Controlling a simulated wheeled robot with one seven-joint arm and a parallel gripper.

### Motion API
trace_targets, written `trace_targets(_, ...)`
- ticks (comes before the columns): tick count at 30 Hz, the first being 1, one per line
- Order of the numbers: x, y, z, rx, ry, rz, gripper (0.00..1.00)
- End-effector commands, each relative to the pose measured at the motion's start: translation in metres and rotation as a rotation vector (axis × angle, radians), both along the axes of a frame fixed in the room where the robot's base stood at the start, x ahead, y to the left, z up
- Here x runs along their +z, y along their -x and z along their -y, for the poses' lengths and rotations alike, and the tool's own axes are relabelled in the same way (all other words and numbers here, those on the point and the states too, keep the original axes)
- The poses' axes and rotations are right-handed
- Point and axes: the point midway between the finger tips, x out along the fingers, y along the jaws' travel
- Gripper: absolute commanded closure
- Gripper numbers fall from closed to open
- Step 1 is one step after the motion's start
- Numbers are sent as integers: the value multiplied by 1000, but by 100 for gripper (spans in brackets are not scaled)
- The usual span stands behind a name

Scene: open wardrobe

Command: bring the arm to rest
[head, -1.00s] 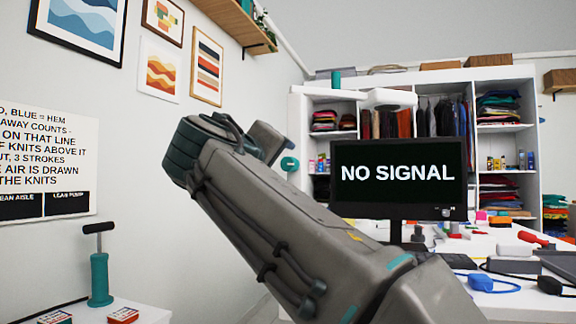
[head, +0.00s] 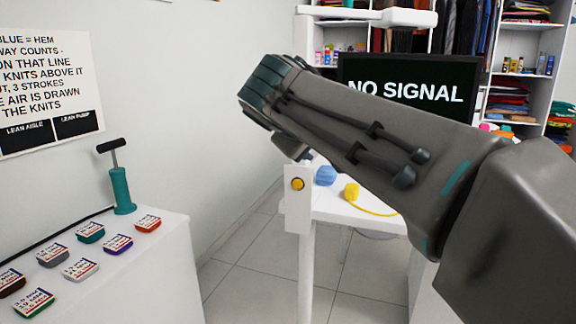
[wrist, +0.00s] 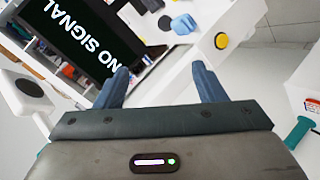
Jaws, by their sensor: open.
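My gripper (wrist: 160,82) is open in the wrist view, its two blue-grey fingers apart with nothing between them. Beyond the fingers are a white table edge and the floor. In the head view my arm reaches from the lower right toward the upper middle. The arm hides the gripper's fingers there and covers part of the monitor (head: 408,90), which reads NO SIGNAL. The monitor also shows tilted in the wrist view (wrist: 80,35).
A white counter (head: 165,262) at left holds a teal pump (head: 122,190) and several coloured labelled packs. A white post with a yellow button (head: 297,184) stands at the table, near a blue object (head: 326,176) and a yellow one (head: 351,191). Floor (head: 240,275) between is clear.

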Motion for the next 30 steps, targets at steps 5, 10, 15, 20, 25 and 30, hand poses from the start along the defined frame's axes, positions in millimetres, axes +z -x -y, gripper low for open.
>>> trace_targets(5,-10,25,34,-55,-95,-154,36)
trace_targets(10,-32,58,60,-118,-208,-288,36)
trace_targets(15,-50,98,80,-194,-342,-405,36)
trace_targets(20,-63,140,92,-277,-485,-500,36)
trace_targets(25,-75,183,96,-364,-632,-574,36)
trace_targets(30,-84,209,93,-419,-726,-612,36)
